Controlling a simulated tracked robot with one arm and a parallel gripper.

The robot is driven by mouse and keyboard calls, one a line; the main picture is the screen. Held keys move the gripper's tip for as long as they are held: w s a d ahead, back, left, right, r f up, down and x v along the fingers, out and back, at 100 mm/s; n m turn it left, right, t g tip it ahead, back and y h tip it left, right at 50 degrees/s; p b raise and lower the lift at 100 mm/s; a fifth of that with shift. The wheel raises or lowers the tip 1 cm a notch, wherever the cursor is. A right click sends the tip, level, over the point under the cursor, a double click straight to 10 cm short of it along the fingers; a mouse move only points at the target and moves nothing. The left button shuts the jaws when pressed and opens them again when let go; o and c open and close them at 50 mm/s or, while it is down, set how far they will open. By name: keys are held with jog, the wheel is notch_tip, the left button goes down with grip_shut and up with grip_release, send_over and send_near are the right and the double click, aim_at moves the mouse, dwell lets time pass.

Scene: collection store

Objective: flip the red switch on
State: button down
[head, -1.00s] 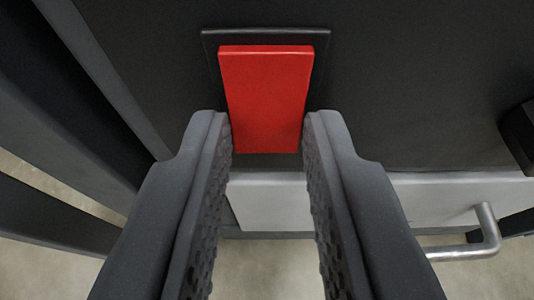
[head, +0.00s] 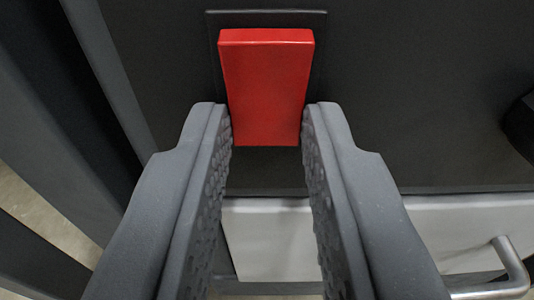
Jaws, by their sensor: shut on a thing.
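The red switch (head: 266,85) is a wide rocker in a black frame (head: 320,45) on a dark upright panel, at the top middle of the head view. Its upper edge stands out towards me and its lower part lies deeper. My gripper (head: 267,125) is shut on the red switch, with one grey padded finger at each side of its lower half. The finger tips cover parts of the switch's side edges.
Below the dark panel (head: 430,100) is a light grey front (head: 270,245) with a metal bar handle (head: 510,265) at the lower right. A dark block shows at the right edge. Grey frame bars stand on the left, with pale floor beyond.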

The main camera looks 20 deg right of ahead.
jog(key=c, duration=1.2)
grip_release()
jog(key=shift+c, duration=0.2)
jog(key=p+v, duration=0.3)
jog(key=v, duration=1)
jog(key=shift+s, duration=0.4)
jog(key=shift+a, duration=0.1)
